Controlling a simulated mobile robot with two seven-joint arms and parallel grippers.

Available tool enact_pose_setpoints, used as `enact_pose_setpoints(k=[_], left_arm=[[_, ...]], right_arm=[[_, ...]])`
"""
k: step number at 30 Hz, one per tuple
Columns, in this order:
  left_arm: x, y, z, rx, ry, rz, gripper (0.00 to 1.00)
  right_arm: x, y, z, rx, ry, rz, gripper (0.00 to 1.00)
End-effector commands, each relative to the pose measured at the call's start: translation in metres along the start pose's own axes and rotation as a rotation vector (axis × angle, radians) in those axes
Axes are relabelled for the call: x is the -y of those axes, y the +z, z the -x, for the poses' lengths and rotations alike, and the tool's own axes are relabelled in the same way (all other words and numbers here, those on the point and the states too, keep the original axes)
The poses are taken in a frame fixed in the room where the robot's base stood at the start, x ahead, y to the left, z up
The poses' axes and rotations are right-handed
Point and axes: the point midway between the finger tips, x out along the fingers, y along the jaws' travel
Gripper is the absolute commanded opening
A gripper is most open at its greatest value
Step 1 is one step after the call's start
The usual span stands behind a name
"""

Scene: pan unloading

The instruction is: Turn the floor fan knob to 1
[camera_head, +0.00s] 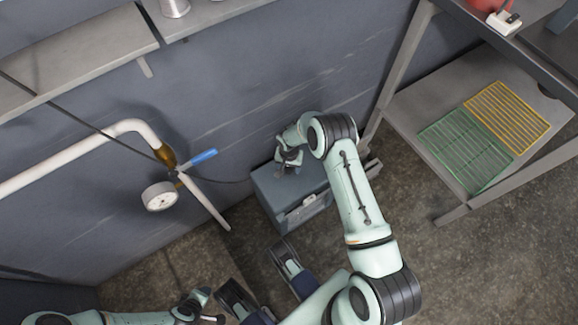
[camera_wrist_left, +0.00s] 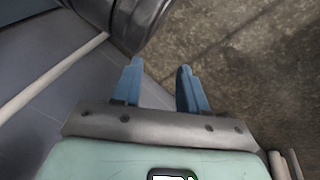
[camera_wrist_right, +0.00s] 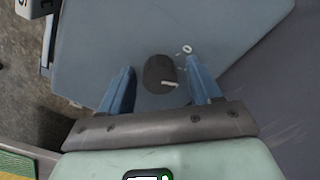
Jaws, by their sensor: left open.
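A blue-grey box-shaped unit (camera_head: 312,213) stands on the floor against the wall; I take it for the floor fan. In the right wrist view its flat face (camera_wrist_right: 105,40) carries a dark round knob (camera_wrist_right: 157,70) with a white pointer line. A white 0 mark (camera_wrist_right: 187,49) shows beside the knob; I see no 1. My right gripper (camera_head: 288,163) is over the unit. Its open blue fingers (camera_wrist_right: 163,82) stand on either side of the knob, with gaps visible. My left gripper (camera_wrist_left: 159,75) is open and empty, away from the unit.
A white pipe (camera_head: 80,160) with a gauge (camera_head: 160,197) and blue-handled valve (camera_head: 203,157) runs along the wall to the left. A metal rack (camera_head: 420,130) on the right holds a green grid (camera_head: 465,150) and a yellow grid (camera_head: 507,115). Floor in front is clear.

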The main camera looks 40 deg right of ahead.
Motion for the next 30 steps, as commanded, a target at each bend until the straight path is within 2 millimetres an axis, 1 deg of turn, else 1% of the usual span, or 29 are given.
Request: enact_pose_setpoints(k=[5, 8, 11, 12, 15, 21, 25, 30], left_arm=[[-0.001, -0.001, 0.001, -0.002, 0.001, -0.001, 0.43], [-0.004, -0.004, 0.005, -0.013, 0.007, -0.004, 0.43], [-0.011, -0.011, 0.013, -0.034, 0.018, -0.010, 0.43], [-0.013, -0.010, 0.016, -0.030, 0.020, -0.011, 0.43], [-0.014, 0.004, 0.024, 0.010, 0.021, -0.013, 0.43], [-0.018, 0.020, 0.036, 0.059, 0.024, -0.018, 0.43], [-0.019, 0.028, 0.041, 0.082, 0.025, -0.019, 0.43], [-0.020, 0.032, 0.043, 0.095, 0.025, -0.020, 0.43]], right_arm=[[0.000, 0.000, 0.003, 0.000, 0.000, 0.000, 0.63], [0.000, 0.000, 0.013, -0.001, -0.001, 0.001, 0.63], [0.000, -0.001, 0.032, -0.003, -0.001, 0.001, 0.63], [0.000, -0.001, 0.041, -0.004, -0.001, 0.001, 0.63], [0.001, -0.001, 0.065, -0.003, -0.003, 0.000, 0.63], [0.001, 0.000, 0.106, -0.002, -0.002, 0.001, 0.63], [0.000, 0.000, 0.124, -0.001, 0.000, 0.001, 0.63], [0.000, 0.000, 0.133, 0.000, 0.000, 0.001, 0.63]])
